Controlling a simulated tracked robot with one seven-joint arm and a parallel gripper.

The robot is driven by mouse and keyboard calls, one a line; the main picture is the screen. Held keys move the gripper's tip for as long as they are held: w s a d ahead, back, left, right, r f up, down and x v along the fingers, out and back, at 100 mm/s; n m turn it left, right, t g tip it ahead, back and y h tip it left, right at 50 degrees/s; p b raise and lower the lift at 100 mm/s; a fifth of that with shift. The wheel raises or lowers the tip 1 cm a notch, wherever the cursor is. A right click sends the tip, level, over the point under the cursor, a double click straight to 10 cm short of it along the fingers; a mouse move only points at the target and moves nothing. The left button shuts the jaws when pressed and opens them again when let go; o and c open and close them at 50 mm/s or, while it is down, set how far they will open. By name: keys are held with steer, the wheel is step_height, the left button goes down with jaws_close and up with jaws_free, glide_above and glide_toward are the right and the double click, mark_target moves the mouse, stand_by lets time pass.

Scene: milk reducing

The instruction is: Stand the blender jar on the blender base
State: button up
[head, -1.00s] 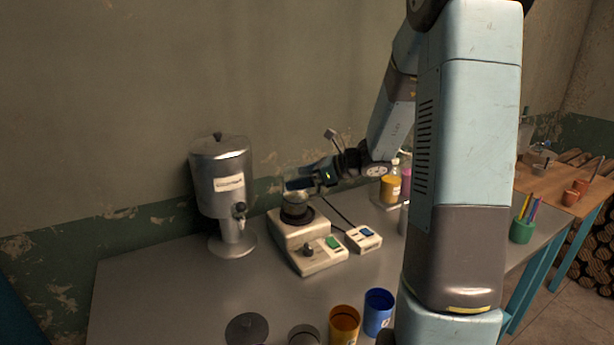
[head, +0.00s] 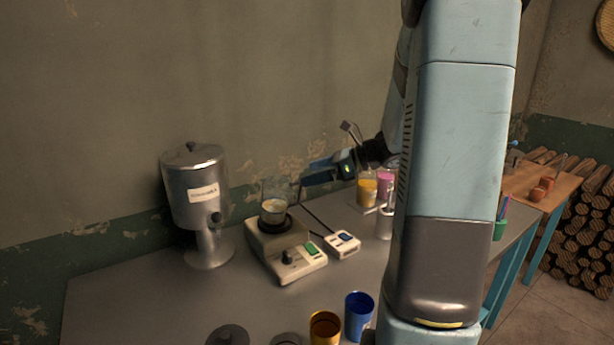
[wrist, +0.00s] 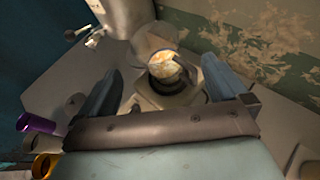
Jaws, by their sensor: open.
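The blender base (head: 286,252) is a pale box with a green switch and a dark knob, standing on the grey table. The clear blender jar (head: 274,208), with pale contents low inside, stands upright over the dark round seat of the base. It also shows in the wrist view (wrist: 165,68). My gripper (head: 300,186) is just right of the jar in the head view. In the wrist view its two blue fingers (wrist: 160,85) are spread wide, with the jar seen beyond and between them, and nothing is gripped.
A metal dispenser (head: 195,195) stands left of the base. A small switch box (head: 342,243) lies to its right. A yellow cup (head: 325,328) and a blue cup (head: 358,315) are at the front. Jars with yellow and pink contents (head: 367,188) stand behind my arm.

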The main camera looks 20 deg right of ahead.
steer(key=s+a+r+n+g+h, duration=0.2)
steer(key=s+a+n+h, duration=0.1)
steer(key=s+a+n, duration=0.3)
steer(key=s+a+r+n+g+h, duration=0.25)
steer(key=s+a+n, duration=0.25)
steer(key=s+n, duration=0.25)
steer(key=s+d+r+n+t+h, duration=0.1)
steer(key=s+n+h, duration=0.1)
steer(key=s+n, duration=0.3)
steer(key=s+d+r+n+t+h, duration=0.1)
steer(key=s+d+n+t+h, duration=0.1)
steer(key=s+n, duration=0.4)
steer(key=shift+s+r+h, duration=0.25)
steer(key=shift+r+h, duration=0.1)
steer(key=shift+h, duration=0.5)
steer(key=shift+s+n, duration=0.1)
steer(key=shift+n, duration=0.15)
